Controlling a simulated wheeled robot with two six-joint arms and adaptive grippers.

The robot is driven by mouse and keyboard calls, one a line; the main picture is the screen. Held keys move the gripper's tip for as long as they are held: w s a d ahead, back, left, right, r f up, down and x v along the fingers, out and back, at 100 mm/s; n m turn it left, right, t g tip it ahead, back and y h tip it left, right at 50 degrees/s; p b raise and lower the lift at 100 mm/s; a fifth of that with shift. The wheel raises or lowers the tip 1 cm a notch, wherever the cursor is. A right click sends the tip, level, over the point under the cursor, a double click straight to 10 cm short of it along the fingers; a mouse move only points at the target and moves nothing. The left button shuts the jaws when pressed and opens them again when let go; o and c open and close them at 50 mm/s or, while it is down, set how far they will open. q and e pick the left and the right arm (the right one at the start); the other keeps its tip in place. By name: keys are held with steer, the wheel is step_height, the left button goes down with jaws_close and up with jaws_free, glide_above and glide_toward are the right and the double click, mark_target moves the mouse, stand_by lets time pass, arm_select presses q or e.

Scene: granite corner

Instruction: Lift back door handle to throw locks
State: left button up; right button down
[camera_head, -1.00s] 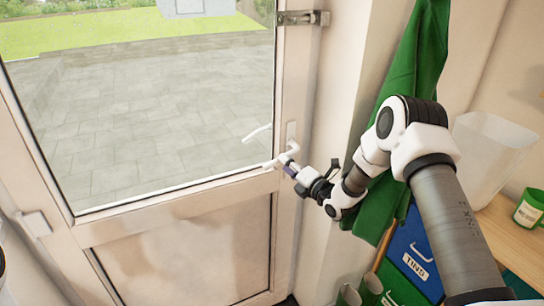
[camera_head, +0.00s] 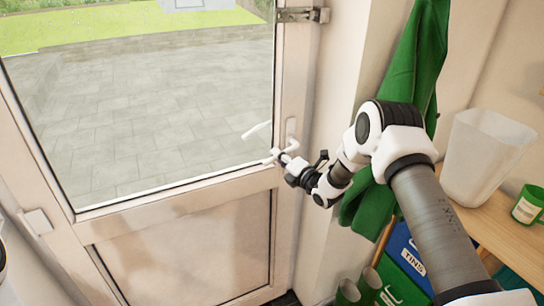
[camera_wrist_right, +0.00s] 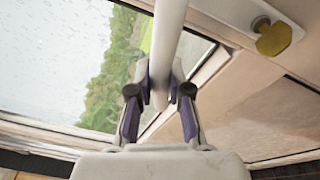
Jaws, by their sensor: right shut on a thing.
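The back door (camera_head: 182,208) is white with a large glass pane, and it looks shut. Its white handle (camera_head: 270,158) sits on a pale plate at the right side of the frame. My right gripper (camera_head: 281,157) is at the handle, coming from the lower right. In the right wrist view the handle (camera_wrist_right: 169,32) is a white bar running up between the purple-sided fingers of the gripper (camera_wrist_right: 161,88), which are shut on it. The lever's exact tilt is hard to judge. My left gripper is not in view.
A brass-coloured knob (camera_wrist_right: 273,38) is on a white plate in the wrist view. A green cloth (camera_head: 412,75) hangs right of the door, close to my right arm. A translucent bin (camera_head: 482,160) and a green mug (camera_head: 528,206) stand on a wooden surface. Blue and green boxes sit below.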

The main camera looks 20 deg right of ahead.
steer(key=shift+r, duration=0.15)
steer(key=shift+a+r+m+b, duration=0.15)
steer(key=shift+r+m+b, duration=0.2)
steer(key=shift+m+b, duration=0.45)
step_height(320, 180, up, 2)
steer(key=m+t+b, duration=0.1)
steer(key=m+b, duration=0.1)
steer(key=m, duration=0.1)
steer(key=shift+b, duration=0.4)
steer(key=r+m+b, duration=0.1)
steer(key=m, duration=0.1)
steer(key=r+m+b, duration=0.1)
steer(key=m, duration=0.1)
steer(key=shift+d+r+t+h, duration=0.15)
steer(key=shift+d+t+h, duration=0.15)
steer(key=shift+d+t, duration=0.1)
steer(key=shift+w+d+r+m+h+b, duration=0.15)
steer(key=shift+d+r+m+b, duration=0.1)
steer(key=shift+r+m+b, duration=0.4)
steer(key=shift+s+d+r+m+h+b, duration=0.1)
steer(key=shift+d+r+m+h+b, duration=0.15)
steer(key=shift+m, duration=0.7)
